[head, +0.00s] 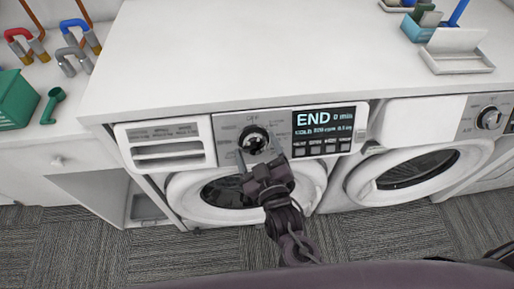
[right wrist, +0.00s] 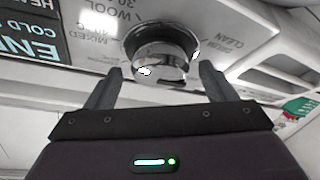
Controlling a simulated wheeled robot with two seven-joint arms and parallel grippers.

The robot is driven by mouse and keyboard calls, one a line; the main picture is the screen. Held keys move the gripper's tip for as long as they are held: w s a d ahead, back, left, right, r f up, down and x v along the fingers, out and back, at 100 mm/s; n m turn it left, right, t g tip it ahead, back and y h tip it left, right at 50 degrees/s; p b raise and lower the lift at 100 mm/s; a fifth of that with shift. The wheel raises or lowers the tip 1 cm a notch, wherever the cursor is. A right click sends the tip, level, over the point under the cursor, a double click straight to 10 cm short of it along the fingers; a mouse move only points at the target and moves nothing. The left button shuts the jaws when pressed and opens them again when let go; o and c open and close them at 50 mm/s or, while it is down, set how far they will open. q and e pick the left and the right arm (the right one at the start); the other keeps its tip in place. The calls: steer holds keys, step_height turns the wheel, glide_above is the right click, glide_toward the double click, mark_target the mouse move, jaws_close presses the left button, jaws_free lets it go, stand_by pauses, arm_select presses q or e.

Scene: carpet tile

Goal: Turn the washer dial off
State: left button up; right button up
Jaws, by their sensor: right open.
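The washer (head: 272,190) has a round chrome dial (head: 254,140) on its front panel, below an OFF label and left of a display reading END (head: 324,122). The dial also shows in the right wrist view (right wrist: 160,55), between and just beyond my fingertips. My right gripper (head: 254,158) is open in front of the panel, just below the dial in the head view. Its two fingers (right wrist: 158,80) stand on either side of the dial, apart from each other. I cannot tell whether they touch it. The dial's exact pointer position is unclear. My left gripper is not in view.
A second machine (head: 415,165) with its own dial (head: 489,118) stands to the right. The white countertop (head: 250,50) above is mostly bare. A green basket (head: 14,100) and pipe-like pieces lie at the left; a soap dish (head: 455,60) is at the right.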

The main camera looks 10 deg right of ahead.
steer(key=c, duration=1)
steer(key=m+h, duration=0.2)
steer(key=m, duration=0.2)
steer(key=m+h, duration=0.2)
steer(key=m, duration=0.1)
steer(key=shift+a+m+t, duration=0.2)
steer(key=shift+m+t, duration=0.1)
steer(key=shift+m, duration=0.1)
steer(key=o, duration=1)
steer(key=shift+s+f, duration=0.15)
steer(key=shift+s, duration=0.4)
steer(key=s+b, duration=0.1)
steer(key=s, duration=0.5)
steer(key=shift+s+a+b, duration=0.25)
steer(key=shift+s+b, duration=0.05)
steer(key=shift+s, duration=0.1)
